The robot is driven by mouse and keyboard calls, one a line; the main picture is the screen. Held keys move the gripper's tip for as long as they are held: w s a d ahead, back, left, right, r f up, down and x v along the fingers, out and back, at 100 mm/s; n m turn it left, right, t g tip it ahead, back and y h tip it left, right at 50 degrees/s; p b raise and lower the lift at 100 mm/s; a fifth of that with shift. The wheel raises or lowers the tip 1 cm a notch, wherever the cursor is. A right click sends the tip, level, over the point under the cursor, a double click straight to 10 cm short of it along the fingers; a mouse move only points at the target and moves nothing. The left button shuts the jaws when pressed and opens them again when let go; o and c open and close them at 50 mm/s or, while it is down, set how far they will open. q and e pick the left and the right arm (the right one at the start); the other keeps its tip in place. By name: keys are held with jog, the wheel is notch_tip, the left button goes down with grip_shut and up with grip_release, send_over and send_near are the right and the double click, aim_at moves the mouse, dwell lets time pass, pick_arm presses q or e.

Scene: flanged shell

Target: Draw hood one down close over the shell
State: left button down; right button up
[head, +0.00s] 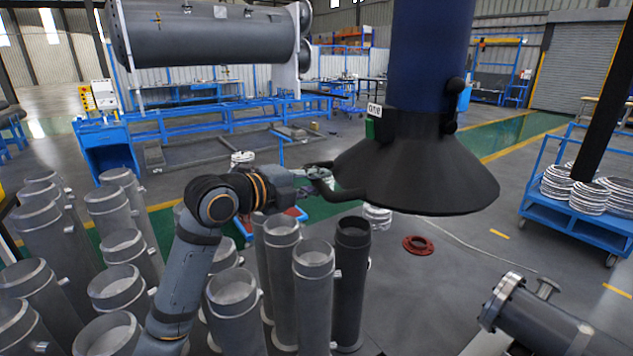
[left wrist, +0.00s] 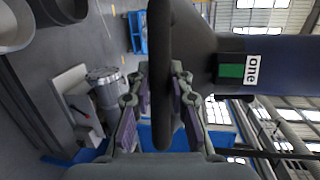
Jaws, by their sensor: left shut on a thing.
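Hood one (head: 425,170) is a wide black cone on a dark blue duct (head: 430,50), hanging in the upper middle of the head view. Its white label reads "one", beside a green patch; the label also shows in the left wrist view (left wrist: 252,70). My left gripper (head: 328,178) is shut on the hood's dark handle bar (head: 350,193) at the cone's left side. In the left wrist view the handle (left wrist: 163,110) runs between the two fingers. The grey flanged shell (head: 545,320) lies at the bottom right, below and right of the hood, apart from it.
Several upright grey pipes (head: 315,290) crowd the lower left, under my left arm. A red ring (head: 418,244) lies on the floor below the hood. A blue cart (head: 585,225) with coiled rings stands at right. Open floor lies between hood and shell.

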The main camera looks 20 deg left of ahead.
pick_arm(q)
notch_tip(320, 180, down, 9)
jog(key=b, duration=0.6)
jog(key=c, duration=1.2)
grip_release()
